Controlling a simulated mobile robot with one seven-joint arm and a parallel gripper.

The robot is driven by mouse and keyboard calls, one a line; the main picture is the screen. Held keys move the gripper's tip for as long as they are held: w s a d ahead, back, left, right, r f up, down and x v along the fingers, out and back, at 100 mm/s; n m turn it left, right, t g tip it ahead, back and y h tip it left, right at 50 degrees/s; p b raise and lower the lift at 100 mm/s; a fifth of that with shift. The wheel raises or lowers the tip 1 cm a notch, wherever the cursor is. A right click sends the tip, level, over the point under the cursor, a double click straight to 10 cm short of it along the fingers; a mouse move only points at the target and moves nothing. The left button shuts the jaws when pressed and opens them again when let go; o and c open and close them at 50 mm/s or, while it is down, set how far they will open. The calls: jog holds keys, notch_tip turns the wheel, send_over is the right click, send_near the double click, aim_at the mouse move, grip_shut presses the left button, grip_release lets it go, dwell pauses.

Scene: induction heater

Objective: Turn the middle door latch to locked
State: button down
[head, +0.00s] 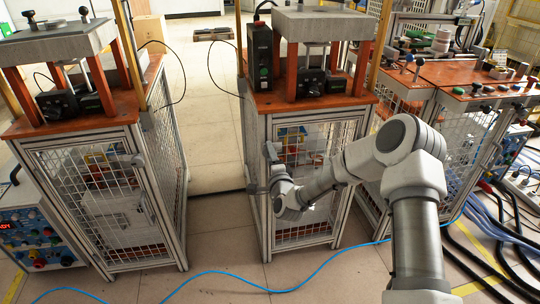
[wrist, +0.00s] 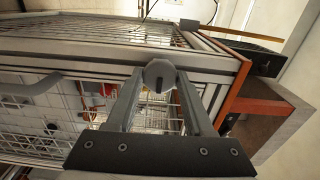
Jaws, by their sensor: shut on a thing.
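The middle door (head: 313,222) is a wire-mesh panel in a grey metal frame, on the orange-topped middle cabinet. It looks closed. Its latch (wrist: 160,75) shows in the wrist view as a round grey knob with a short dark slot, on the frame. My gripper (head: 271,152) is at the upper left edge of this door in the head view. In the wrist view the two fingertips of my gripper (wrist: 158,82) close on the knob from both sides. In the head view the latch is mostly hidden by my gripper, so its turn angle is unclear there.
A similar cabinet with a mesh door (head: 100,205) stands to the left, with a free floor aisle between. Another orange-topped bench (head: 450,75) stands to the right. A blue cable (head: 235,283) crosses the floor in front. A grey bar handle (wrist: 35,86) shows at left in the wrist view.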

jog(key=shift+c, duration=1.5)
grip_release()
jog(key=shift+s, duration=0.1)
jog(key=p+v, duration=0.3)
jog(key=v, duration=1.4)
jog(key=shift+s+r, duration=0.1)
jog(key=shift+s, duration=0.05)
